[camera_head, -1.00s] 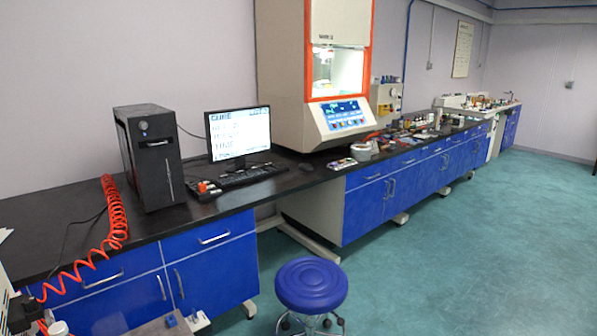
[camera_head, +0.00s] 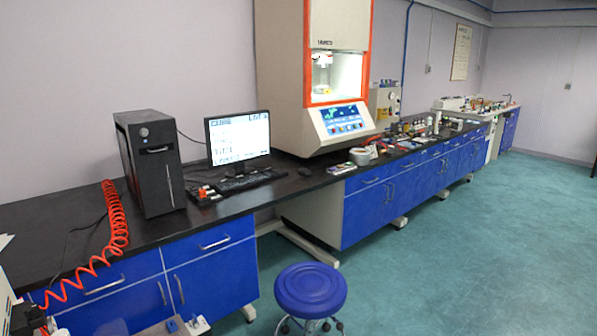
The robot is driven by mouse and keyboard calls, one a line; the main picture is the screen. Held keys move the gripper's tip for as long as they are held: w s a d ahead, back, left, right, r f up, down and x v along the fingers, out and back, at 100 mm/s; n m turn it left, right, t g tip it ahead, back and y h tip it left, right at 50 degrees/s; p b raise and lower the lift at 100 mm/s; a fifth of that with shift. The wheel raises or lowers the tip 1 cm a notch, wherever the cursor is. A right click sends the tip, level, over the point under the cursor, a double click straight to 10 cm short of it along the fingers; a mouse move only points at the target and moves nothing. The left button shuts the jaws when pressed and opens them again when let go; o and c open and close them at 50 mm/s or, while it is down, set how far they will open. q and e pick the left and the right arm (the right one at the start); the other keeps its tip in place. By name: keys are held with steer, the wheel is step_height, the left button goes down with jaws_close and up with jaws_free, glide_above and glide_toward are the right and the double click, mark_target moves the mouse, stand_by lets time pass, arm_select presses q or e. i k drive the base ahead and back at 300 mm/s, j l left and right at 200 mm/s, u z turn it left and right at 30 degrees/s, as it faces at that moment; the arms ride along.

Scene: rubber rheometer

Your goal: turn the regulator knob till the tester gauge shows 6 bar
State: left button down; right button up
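The tester, a cream cabinet with an orange-framed window (camera_head: 308,110), stands on the black bench. Its sloped front carries a control panel (camera_head: 343,117) with a lit blue display and coloured buttons. A beige box with small round parts (camera_head: 384,101) is mounted on the wall just right of the tester. I cannot tell whether the regulator knob or gauge is on it, and no gauge reading is legible. Neither of my grippers is in view.
A black computer tower (camera_head: 154,165), a monitor (camera_head: 238,137) and a coiled red hose (camera_head: 117,220) are on the near bench (camera_head: 60,205). A blue stool (camera_head: 311,288) stands in front of the bench. Open green floor (camera_head: 480,260) lies to the right.

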mark_target(32, 311)
steer(key=u, duration=1.55)
